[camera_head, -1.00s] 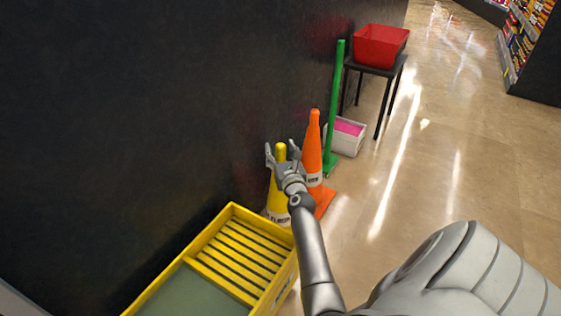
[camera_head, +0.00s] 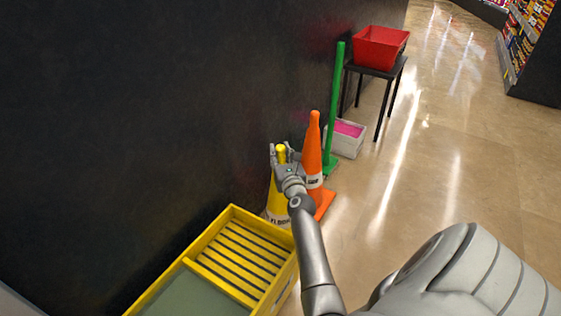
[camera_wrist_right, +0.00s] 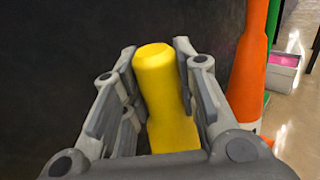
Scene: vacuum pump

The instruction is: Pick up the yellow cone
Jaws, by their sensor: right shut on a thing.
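The yellow cone (camera_head: 277,205) stands upright on the floor by the dark wall, behind the yellow slatted crate. A white band with dark lettering circles its lower part. My right gripper (camera_head: 281,152) is shut on the cone's top, with one finger on each side. In the right wrist view, the cone's top (camera_wrist_right: 160,80) stands between the two fingers of my right gripper (camera_wrist_right: 158,66). The gripper and forearm hide part of the cone's right side. My left gripper is not in view.
An orange cone (camera_head: 313,150) stands close to the right of the yellow cone. The yellow crate (camera_head: 233,209) is in front. Behind are a green pole (camera_head: 335,110), a white box (camera_head: 346,142) and a red bin (camera_head: 380,47) on a black stool (camera_head: 377,69). Open floor lies to the right.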

